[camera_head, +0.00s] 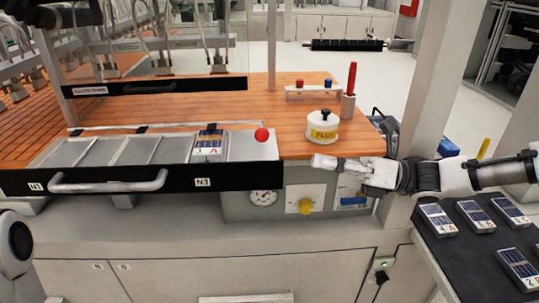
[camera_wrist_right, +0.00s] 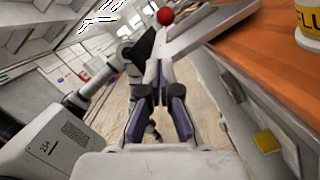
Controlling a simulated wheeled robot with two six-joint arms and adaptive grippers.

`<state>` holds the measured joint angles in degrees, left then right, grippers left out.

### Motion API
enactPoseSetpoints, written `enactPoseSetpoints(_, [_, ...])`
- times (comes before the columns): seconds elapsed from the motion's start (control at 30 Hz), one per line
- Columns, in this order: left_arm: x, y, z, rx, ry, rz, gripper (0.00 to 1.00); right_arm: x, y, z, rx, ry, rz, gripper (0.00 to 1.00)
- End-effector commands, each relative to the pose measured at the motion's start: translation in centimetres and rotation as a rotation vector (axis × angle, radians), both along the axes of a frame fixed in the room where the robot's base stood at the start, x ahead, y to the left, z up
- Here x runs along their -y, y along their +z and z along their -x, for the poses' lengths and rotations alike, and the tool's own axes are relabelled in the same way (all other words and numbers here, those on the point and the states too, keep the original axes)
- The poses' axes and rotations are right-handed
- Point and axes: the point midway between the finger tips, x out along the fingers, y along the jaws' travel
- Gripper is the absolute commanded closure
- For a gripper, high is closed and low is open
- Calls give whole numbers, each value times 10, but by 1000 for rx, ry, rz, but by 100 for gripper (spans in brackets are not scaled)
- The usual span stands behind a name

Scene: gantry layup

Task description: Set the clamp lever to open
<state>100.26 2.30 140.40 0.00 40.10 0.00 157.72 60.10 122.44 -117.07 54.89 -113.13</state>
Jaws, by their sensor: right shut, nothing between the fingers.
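A red ball knob (camera_head: 262,134), which seems to be the end of the clamp lever, stands at the right end of the black-fronted tray (camera_head: 235,177). Its shaft is hard to make out. The red ball also shows at the top of the right wrist view (camera_wrist_right: 165,16), beyond the fingertips. My right gripper (camera_head: 316,161) reaches in from the right, shut and empty, to the right of the knob and apart from it. Its closed fingers show in the right wrist view (camera_wrist_right: 160,68). My left gripper does not show clearly in either view.
A white pot with a yellow label (camera_head: 322,127) stands on the wooden top behind my right gripper. A red stick (camera_head: 351,78) stands in a holder behind it. A dark tray (camera_head: 465,252) holds several packs.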

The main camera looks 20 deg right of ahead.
Motion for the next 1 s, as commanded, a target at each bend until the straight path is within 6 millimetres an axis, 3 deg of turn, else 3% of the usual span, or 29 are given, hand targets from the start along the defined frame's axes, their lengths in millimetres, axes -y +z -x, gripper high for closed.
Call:
enactPoseSetpoints(0.6, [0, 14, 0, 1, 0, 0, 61, -82, 16, -35, -9, 0, 5, 100])
enactPoseSetpoints(1.0, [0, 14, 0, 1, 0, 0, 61, -88, 16, -38, -6, -1, 2, 100])
